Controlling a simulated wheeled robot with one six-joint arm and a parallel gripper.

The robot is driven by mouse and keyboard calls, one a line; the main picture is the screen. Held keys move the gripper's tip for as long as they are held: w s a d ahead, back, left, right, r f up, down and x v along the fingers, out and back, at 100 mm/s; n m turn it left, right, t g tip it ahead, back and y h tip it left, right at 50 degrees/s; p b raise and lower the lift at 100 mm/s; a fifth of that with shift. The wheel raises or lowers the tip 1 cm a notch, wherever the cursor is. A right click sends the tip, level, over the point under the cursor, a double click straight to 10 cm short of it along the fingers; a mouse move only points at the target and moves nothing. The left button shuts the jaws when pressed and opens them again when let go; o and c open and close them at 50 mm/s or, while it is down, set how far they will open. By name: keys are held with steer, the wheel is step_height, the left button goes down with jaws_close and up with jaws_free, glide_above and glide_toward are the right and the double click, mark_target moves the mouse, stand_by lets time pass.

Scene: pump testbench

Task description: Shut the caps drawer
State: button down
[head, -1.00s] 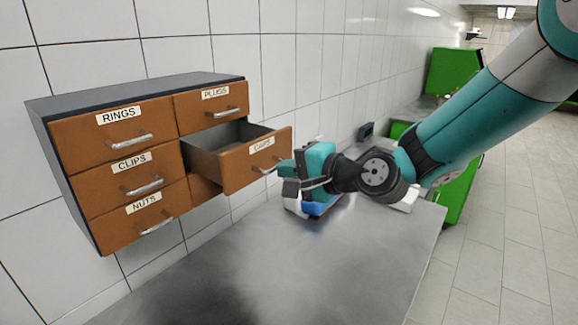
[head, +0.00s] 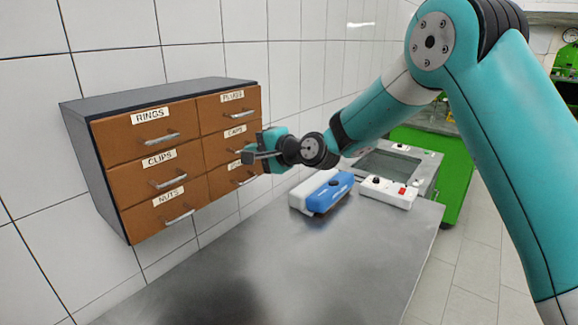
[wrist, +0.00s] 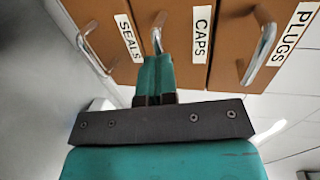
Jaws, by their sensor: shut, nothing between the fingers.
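The caps drawer (head: 222,148) is the middle one in the right column of the brown drawer cabinet, and its front lies level with the drawers around it. In the wrist view the caps drawer (wrist: 188,33) shows its label and a silver handle (wrist: 158,30). My gripper (head: 250,156) is shut and empty, in front of the caps drawer's front. In the wrist view my gripper's fingers (wrist: 154,75) point at the drawer near its handle; I cannot tell whether they touch it.
The plugs drawer (head: 231,109) above and the seals drawer (wrist: 115,25) below are closed, as are the rings, clips and nuts drawers.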

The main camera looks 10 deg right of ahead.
steer(key=shift+r, duration=0.25)
steer(key=f+b+v, duration=0.1)
steer(key=b+v, duration=0.5)
steer(key=v, duration=0.8)
steer(key=s+a+f+n+g+h+b, duration=0.1)
steer(key=s+a+f+n+g, duration=0.15)
steer(key=s+n, duration=0.4)
steer(key=s+a+f+n+g, duration=0.2)
steer(key=s+a+n+g, duration=0.15)
steer(key=s, duration=0.55)
steer(key=s+d+f+n+g+h, duration=0.2)
steer(key=s+n, duration=0.1)
steer(key=s, duration=0.5)
steer(key=s+d+f+n+g+h+b, duration=0.1)
steer(key=s+d+f+n+g+h, duration=0.1)
steer(key=s, duration=0.6)
steer(key=shift+d+f+n+g+h, duration=0.3)
steer(key=shift+f+n+g, duration=0.5)
steer(key=shift+n, duration=0.2)
